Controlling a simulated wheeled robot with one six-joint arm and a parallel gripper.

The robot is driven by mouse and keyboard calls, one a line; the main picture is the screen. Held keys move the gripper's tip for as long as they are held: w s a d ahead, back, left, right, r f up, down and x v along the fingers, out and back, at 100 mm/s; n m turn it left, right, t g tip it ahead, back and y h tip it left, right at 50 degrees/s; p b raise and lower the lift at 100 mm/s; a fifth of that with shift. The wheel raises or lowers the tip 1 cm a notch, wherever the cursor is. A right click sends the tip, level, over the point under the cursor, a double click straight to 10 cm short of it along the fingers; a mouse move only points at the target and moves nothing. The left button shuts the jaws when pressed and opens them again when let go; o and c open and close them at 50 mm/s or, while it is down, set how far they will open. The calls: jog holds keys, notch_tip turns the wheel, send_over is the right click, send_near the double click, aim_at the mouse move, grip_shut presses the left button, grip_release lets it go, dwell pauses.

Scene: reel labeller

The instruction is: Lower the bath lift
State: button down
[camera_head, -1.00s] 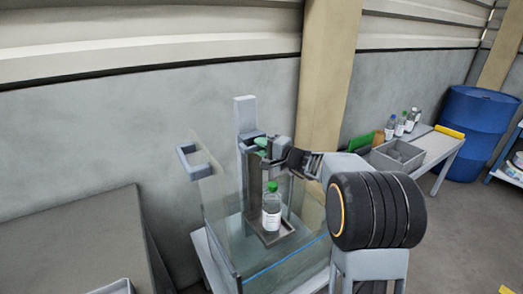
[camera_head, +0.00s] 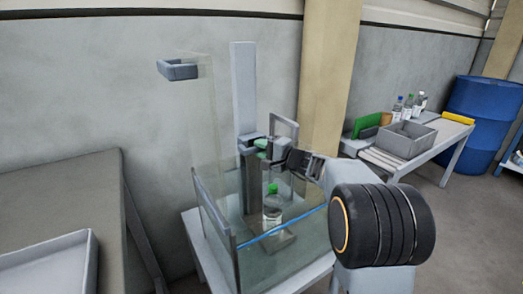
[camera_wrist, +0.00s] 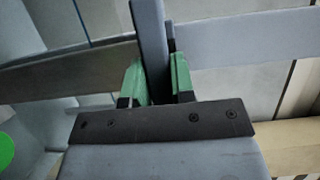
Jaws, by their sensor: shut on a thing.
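The bath lift has a tall grey column (camera_head: 243,90) standing at the back of a clear glass tank (camera_head: 215,215). A small platform (camera_head: 282,243) hangs low inside the tank. A clear bottle with a green cap (camera_head: 272,207) stands upright on it; the blue line on the tank crosses in front of its lower part. My gripper (camera_head: 264,150) is at the lift's carriage beside the column. In the wrist view my green-padded fingers (camera_wrist: 155,85) are shut on a grey bar (camera_wrist: 149,35), the lift's handle. The handle is mostly hidden in the head view.
A grey bracket (camera_head: 178,70) tops a clear panel at left. A thin grey frame (camera_head: 287,123) rises just behind my gripper. A bench (camera_head: 60,205) with a pale tray (camera_head: 50,265) is at left. A right-hand table holds a grey bin (camera_head: 405,139) and bottles; a blue barrel (camera_head: 482,115) stands beyond.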

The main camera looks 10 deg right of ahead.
jog(key=shift+f+b, duration=0.65)
jog(key=shift+f, duration=0.3)
jog(key=c, duration=1)
grip_release()
jog(key=shift+o, duration=0.2)
jog(key=shift+r, duration=0.1)
jog(key=s+r+p, duration=0.4)
jog(key=s+r, duration=0.9)
jog(key=s, duration=0.1)
